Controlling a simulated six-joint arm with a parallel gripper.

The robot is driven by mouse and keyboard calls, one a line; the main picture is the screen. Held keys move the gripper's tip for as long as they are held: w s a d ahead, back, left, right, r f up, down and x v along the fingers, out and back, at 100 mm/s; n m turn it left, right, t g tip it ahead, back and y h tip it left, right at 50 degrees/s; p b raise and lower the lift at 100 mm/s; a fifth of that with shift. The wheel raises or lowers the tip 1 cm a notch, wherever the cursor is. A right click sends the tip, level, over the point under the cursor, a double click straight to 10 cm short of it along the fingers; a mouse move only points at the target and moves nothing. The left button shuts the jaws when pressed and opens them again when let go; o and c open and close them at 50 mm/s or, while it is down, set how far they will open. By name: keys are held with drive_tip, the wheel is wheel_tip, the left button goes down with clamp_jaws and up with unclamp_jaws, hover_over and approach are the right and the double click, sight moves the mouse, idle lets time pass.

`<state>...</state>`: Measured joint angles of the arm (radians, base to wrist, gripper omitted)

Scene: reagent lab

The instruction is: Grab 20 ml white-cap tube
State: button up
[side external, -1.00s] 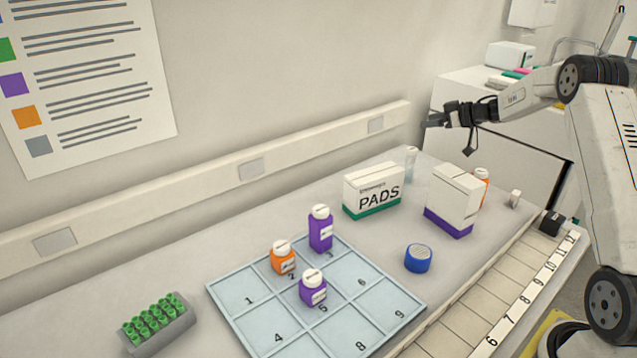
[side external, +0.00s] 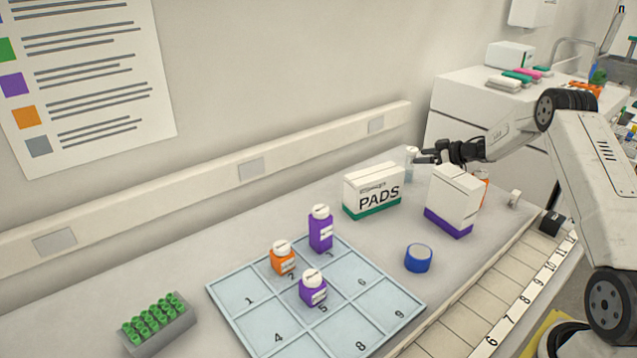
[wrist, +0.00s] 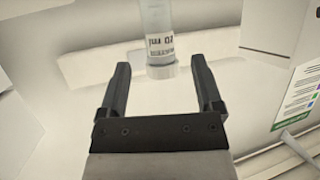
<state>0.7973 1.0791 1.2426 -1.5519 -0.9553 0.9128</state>
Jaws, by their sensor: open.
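The tube (side external: 411,163) is clear with a pale top and stands upright at the far end of the bench in the side view. In the wrist view the tube (wrist: 159,35) has a white label with upside-down print reading 20 ml. My gripper (side external: 424,155) is open and empty, close to the right of the tube in the side view. In the wrist view the gripper's two fingers (wrist: 162,78) are spread apart.
A PADS box (side external: 373,190) and a white-purple box (side external: 453,201) stand near my gripper. An orange bottle (side external: 484,185) is partly hidden behind the latter. Blue tape (side external: 418,258), a numbered tray (side external: 250,290) with bottles and a green-capped rack (side external: 158,325) are farther away.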

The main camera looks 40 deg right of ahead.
sight(411, 156)
drive_tip(key=shift+x, duration=2.3)
clamp_jaws()
drive_tip(key=shift+r, duration=0.2)
drive_tip(key=shift+r, duration=4.8)
